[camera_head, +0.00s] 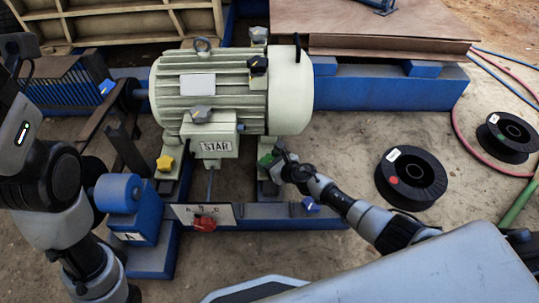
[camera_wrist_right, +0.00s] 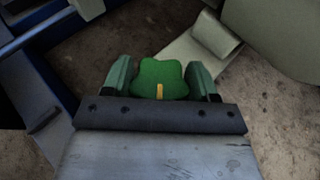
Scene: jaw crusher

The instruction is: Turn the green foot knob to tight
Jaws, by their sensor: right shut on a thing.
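The green foot knob (camera_head: 266,160) sits at the lower right foot of the large pale motor (camera_head: 225,90). In the right wrist view the green knob (camera_wrist_right: 161,78) has a lobed shape and a yellow mark on its near edge. My right gripper (camera_head: 273,163) is at the knob, and in the wrist view its fingers (camera_wrist_right: 160,80) stand on both sides of it, shut on it. My left arm comes in at the left; its gripper cannot be made out.
A yellow knob (camera_head: 165,163) is at the left foot. A red knob (camera_head: 204,225) sits on a white lettered plate (camera_head: 183,214). Black spools (camera_head: 410,178) lie on the ground at right. A blue frame (camera_head: 385,88) runs behind the motor.

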